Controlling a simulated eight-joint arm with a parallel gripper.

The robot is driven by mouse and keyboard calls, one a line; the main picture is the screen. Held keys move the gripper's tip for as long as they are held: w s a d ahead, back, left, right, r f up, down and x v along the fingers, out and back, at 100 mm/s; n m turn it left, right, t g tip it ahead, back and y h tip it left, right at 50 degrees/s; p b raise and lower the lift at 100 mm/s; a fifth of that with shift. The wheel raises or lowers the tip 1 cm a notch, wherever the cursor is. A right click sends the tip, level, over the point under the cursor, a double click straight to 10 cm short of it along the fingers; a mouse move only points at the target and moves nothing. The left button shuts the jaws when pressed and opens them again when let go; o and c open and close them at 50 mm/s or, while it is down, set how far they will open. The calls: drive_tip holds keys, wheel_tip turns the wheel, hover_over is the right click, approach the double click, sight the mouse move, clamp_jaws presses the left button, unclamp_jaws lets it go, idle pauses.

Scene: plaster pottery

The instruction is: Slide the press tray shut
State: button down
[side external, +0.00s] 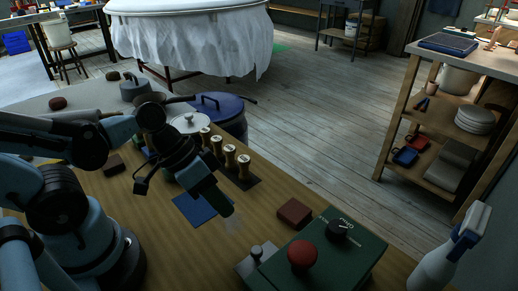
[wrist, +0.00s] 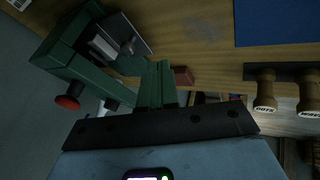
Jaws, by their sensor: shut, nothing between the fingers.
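The press is a dark green box (side external: 335,262) with a red knob (side external: 302,254) and a black dial, at the front of the table in the side view. In the wrist view the press (wrist: 62,50) is at the upper left. Its grey metal tray (side external: 250,264) sticks out of the press's left side and carries a small grey knob. The tray (wrist: 140,32) also shows in the wrist view, projecting from the press. My gripper (side external: 232,213) is above the table, left of the press and apart from the tray. Its green fingers (wrist: 158,75) are together and empty.
A red-brown block (side external: 294,213) lies between my gripper and the press. A blue mat (side external: 197,207) lies below my gripper. Wooden-handled stamps (side external: 225,157) stand in a rack behind it. A spray bottle (side external: 450,250) is at the right. Bare wood lies in front of the mat.

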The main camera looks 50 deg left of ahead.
drive_tip(key=shift+v, duration=2.8)
drive_tip(key=w+a+r+n+t+y, duration=0.1)
drive_tip(key=w+a+n+t+y, duration=0.1)
drive_tip(key=w+a+y, duration=0.3)
drive_tip(key=w+a+t, duration=0.1)
drive_tip(key=w, duration=0.2)
drive_tip(key=shift+r+n+t+y, duration=0.25)
drive_tip(key=shift+n+t+y, duration=0.05)
drive_tip(key=shift+n, duration=0.1)
